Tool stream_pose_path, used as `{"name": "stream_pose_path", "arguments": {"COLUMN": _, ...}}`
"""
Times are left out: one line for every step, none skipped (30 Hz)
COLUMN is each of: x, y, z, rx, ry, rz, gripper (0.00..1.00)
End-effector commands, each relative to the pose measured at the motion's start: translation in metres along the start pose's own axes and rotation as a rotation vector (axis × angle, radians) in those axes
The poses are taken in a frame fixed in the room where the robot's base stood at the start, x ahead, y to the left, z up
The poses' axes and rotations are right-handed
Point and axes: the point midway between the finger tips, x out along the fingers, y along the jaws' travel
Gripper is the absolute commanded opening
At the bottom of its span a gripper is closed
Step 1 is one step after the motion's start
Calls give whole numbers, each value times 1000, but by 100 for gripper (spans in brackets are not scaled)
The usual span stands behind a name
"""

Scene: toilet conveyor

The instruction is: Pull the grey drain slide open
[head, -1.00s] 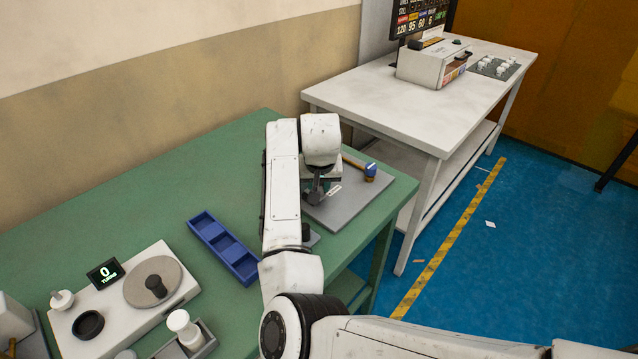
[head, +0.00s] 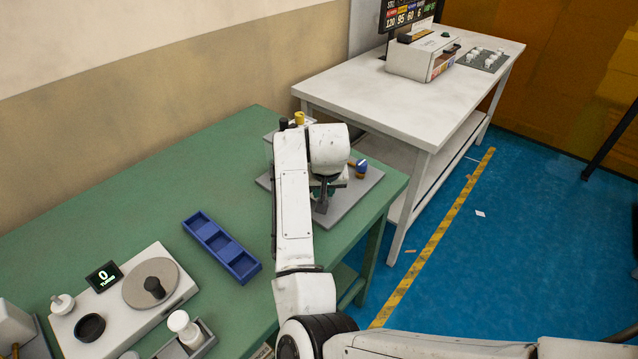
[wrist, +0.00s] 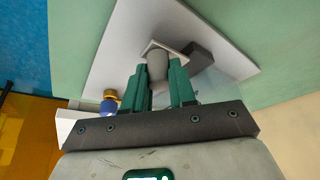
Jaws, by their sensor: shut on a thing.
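My gripper (wrist: 159,68) has green fingers. In the wrist view they close on both sides of a grey, rounded knob (wrist: 157,62). The knob stands on a small pale square piece over a light grey plate (wrist: 125,50), and I take it as the drain slide's handle. A darker grey block (wrist: 198,56) sits beside it. In the head view my gripper (head: 324,196) is low over the grey plate (head: 357,203), at the right end of the green bench. My arm hides much of the plate, and the slide's opening cannot be made out.
A blue and brass piece (head: 361,168) stands on the plate, close to my gripper. A yellow-topped part (head: 299,118) stands behind my arm. A blue tray (head: 222,247) and a turntable unit (head: 125,300) are on the green bench (head: 150,180). A white table (head: 400,95) stands beyond.

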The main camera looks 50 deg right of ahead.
Motion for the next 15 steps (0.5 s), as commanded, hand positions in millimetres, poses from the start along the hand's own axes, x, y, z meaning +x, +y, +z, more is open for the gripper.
{"name": "stream_pose_path", "arguments": {"x": 1, "y": 4, "z": 3, "rx": 4, "ry": -10, "rz": 8, "gripper": 0}}
{"name": "stream_pose_path", "arguments": {"x": 1, "y": 4, "z": 3, "rx": 4, "ry": -10, "rz": 8, "gripper": 0}}
{"name": "stream_pose_path", "arguments": {"x": 1, "y": 4, "z": 3, "rx": 5, "ry": -11, "rz": 9, "gripper": 0}}
{"name": "stream_pose_path", "arguments": {"x": 1, "y": 4, "z": 3, "rx": 5, "ry": -11, "rz": 9, "gripper": 0}}
{"name": "stream_pose_path", "arguments": {"x": 1, "y": 5, "z": 3, "rx": 5, "ry": -11, "rz": 9, "gripper": 0}}
{"name": "stream_pose_path", "arguments": {"x": 1, "y": 5, "z": 3, "rx": 5, "ry": -12, "rz": 10, "gripper": 29}}
{"name": "stream_pose_path", "arguments": {"x": 1, "y": 5, "z": 3, "rx": 5, "ry": -12, "rz": 9, "gripper": 32}}
{"name": "stream_pose_path", "arguments": {"x": 1, "y": 5, "z": 3, "rx": 5, "ry": -11, "rz": 9, "gripper": 35}}
{"name": "stream_pose_path", "arguments": {"x": 1, "y": 4, "z": 3, "rx": 5, "ry": -11, "rz": 9, "gripper": 39}}
{"name": "stream_pose_path", "arguments": {"x": 1, "y": 4, "z": 3, "rx": 4, "ry": -10, "rz": 9, "gripper": 42}}
{"name": "stream_pose_path", "arguments": {"x": 1, "y": 4, "z": 2, "rx": 4, "ry": -10, "rz": 8, "gripper": 45}}
{"name": "stream_pose_path", "arguments": {"x": 1, "y": 4, "z": 2, "rx": 4, "ry": -9, "rz": 8, "gripper": 48}}
{"name": "stream_pose_path", "arguments": {"x": 1, "y": 4, "z": 2, "rx": 4, "ry": -9, "rz": 7, "gripper": 51}}
{"name": "stream_pose_path", "arguments": {"x": 1, "y": 3, "z": 2, "rx": 3, "ry": -8, "rz": 7, "gripper": 51}}
{"name": "stream_pose_path", "arguments": {"x": 1, "y": 3, "z": 2, "rx": 3, "ry": -8, "rz": 7, "gripper": 51}}
